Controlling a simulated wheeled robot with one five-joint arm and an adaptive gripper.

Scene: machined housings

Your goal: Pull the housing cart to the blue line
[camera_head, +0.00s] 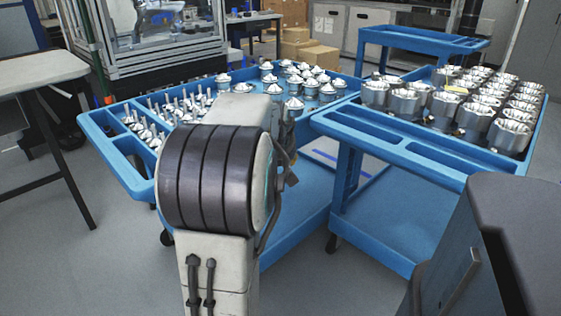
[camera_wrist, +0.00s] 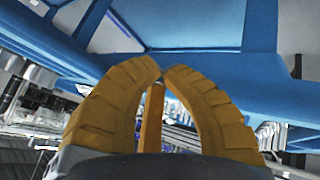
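The housing cart (camera_head: 345,130) is the blue cart on the right, with several machined metal housings (camera_head: 477,112) on its top tray. My gripper is hidden behind my arm in the head view. In the wrist view, my gripper (camera_wrist: 163,72) has its two yellow fingers curved together, tips meeting or almost meeting. Blue cart surfaces (camera_wrist: 190,25) fill the upper part of that view, close to the tips; I cannot tell whether they touch. A short blue stripe (camera_head: 340,160) shows on a pale patch between the carts; I cannot tell whether it is the blue line.
A second blue cart (camera_head: 112,150) with several small metal parts stands close to the left of the housing cart. Another blue cart (camera_head: 420,38) stands behind. A pale table (camera_head: 35,70) is at far left. Grey floor (camera_head: 95,260) is open at front left.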

